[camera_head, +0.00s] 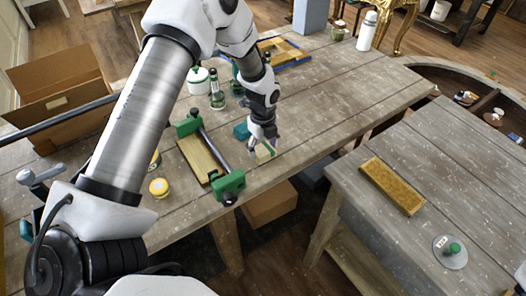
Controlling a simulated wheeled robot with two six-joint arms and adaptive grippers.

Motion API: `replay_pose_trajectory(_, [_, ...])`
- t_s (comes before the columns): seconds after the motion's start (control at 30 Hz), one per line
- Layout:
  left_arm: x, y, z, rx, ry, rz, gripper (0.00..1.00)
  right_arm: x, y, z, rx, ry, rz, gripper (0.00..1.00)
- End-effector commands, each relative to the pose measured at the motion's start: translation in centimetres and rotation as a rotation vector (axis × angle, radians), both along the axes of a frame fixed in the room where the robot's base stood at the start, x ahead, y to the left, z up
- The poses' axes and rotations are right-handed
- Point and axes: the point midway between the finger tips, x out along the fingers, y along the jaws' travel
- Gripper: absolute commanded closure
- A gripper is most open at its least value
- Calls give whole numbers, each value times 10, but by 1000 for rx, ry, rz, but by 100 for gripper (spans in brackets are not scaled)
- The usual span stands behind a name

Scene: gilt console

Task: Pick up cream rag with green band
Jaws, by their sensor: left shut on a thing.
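The cream rag with green band (263,153) shows as a small pale patch with a green strip, at the front edge side of the wooden table (330,95). My left gripper (264,142) points down at it and is shut on it. The fingers hide part of the rag. I cannot tell whether the rag is still touching the table. My right gripper is not in view.
A green bar clamp (228,186) and a wooden board (200,156) lie left of the rag. A teal object (241,131) is close behind it. Bottles (217,99) stand further back. A second table (450,175) at right holds a tan block (392,186).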

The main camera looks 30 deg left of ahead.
Motion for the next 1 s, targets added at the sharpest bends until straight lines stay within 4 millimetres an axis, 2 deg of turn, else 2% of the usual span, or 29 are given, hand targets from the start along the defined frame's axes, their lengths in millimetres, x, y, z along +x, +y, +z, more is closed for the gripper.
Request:
replay_pose_trajectory(0.27, [0, 0, 2, 0, -1, 0, 54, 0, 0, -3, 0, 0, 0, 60])
replay_pose_trajectory(0.47, [1, 0, 18, -1, -2, 0, 54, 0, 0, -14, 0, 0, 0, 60])
replay_pose_trajectory(0.57, [1, 0, 32, -1, -4, 0, 54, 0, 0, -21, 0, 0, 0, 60])
replay_pose_trajectory(0.77, [-35, -26, 35, 0, 1, -4, 54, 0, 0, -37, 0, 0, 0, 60])
replay_pose_trajectory(1.0, [-86, -62, 42, 3, 1, -3, 54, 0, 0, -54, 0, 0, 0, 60])
